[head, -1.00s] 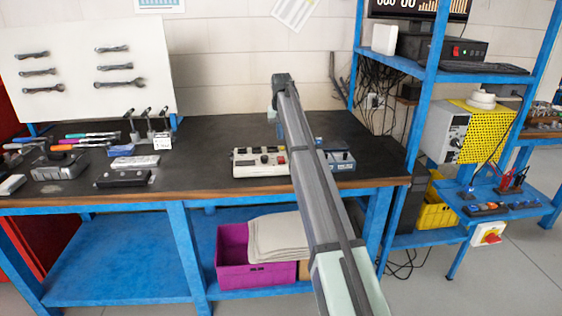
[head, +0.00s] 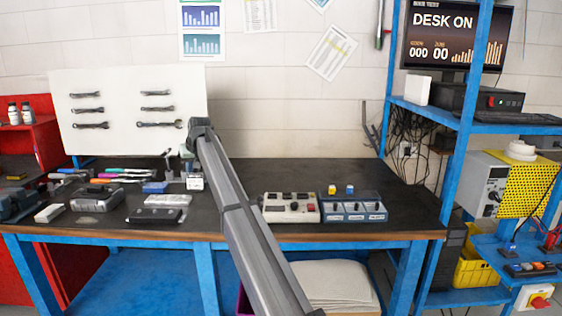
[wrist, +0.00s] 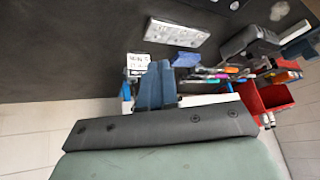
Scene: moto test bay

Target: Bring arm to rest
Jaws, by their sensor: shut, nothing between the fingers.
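My arm (head: 245,220) reaches up from the bottom of the head view, and its elbow end stands over the left half of the workbench (head: 270,175). My gripper shows in the wrist view (wrist: 157,66), with its two blue-grey fingers together and nothing between them. In the head view the fingertips are mostly hidden behind the arm. In the wrist view the fingers appear in front of a small white label card (wrist: 139,64), with the dark bench top behind. I cannot tell how far above the bench they are.
A grey control box (head: 291,208) and a blue switch box (head: 353,208) stand right of my arm. Coloured-handled tools (head: 105,175) and a black case (head: 155,215) lie to its left. A wrench board (head: 125,110) stands behind. A blue shelf frame (head: 462,130) rises at right.

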